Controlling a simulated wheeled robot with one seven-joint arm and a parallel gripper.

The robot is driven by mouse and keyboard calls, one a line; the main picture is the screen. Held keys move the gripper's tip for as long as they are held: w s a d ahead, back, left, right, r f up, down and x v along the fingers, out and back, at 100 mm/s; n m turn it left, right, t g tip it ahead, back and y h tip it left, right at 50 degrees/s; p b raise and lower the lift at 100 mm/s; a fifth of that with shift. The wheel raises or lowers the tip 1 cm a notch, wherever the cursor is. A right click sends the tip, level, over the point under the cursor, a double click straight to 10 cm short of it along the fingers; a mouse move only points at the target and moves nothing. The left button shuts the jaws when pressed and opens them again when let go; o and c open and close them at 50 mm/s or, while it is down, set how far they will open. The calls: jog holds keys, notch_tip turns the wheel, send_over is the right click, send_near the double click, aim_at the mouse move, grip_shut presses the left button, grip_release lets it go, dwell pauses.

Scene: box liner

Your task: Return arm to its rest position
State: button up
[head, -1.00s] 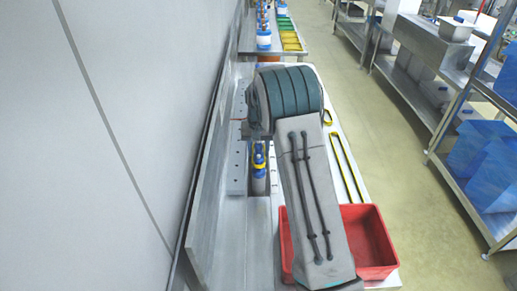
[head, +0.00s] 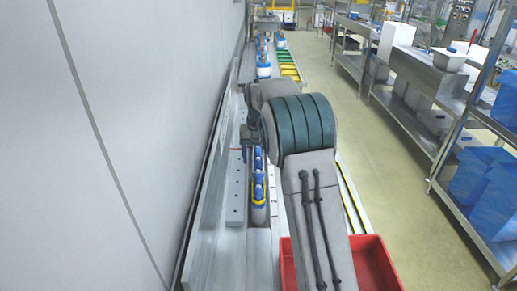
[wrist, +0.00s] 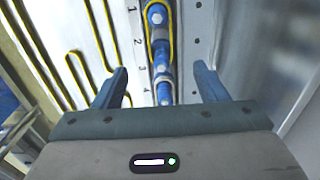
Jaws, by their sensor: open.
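My gripper (wrist: 160,80) shows in the wrist view with its two blue fingers spread apart and nothing between them. The fingers look apart from these parts. In the head view my arm (head: 300,150) reaches out over the bench, and the gripper's fingers cannot be made out. The blue parts (head: 258,175) show just left of the arm.
A red bin (head: 381,277) sits under my arm, partly hidden. A grey wall (head: 120,130) runs close on the left. Yellow bands (wrist: 75,75) lie on the bench. Blue bottles and green and yellow trays (head: 287,65) stand farther back. The floor aisle (head: 385,160) on the right is clear.

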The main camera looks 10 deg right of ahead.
jog(key=s+r+t, duration=0.1)
jog(key=s+r, duration=0.2)
jog(key=s, duration=0.3)
jog(key=s+r+n, duration=0.1)
jog(key=s+r, duration=0.3)
jog(key=s, duration=0.3)
jog(key=s+r+t, duration=0.1)
jog(key=s+r, duration=0.2)
jog(key=s, duration=0.3)
jog(key=s+f, duration=0.2)
jog(key=s, duration=0.6)
jog(key=s+f+n+t, duration=0.1)
jog(key=s+f, duration=0.2)
jog(key=s, duration=0.5)
jog(key=shift+s+f, duration=0.2)
jog(key=shift+s, duration=0.2)
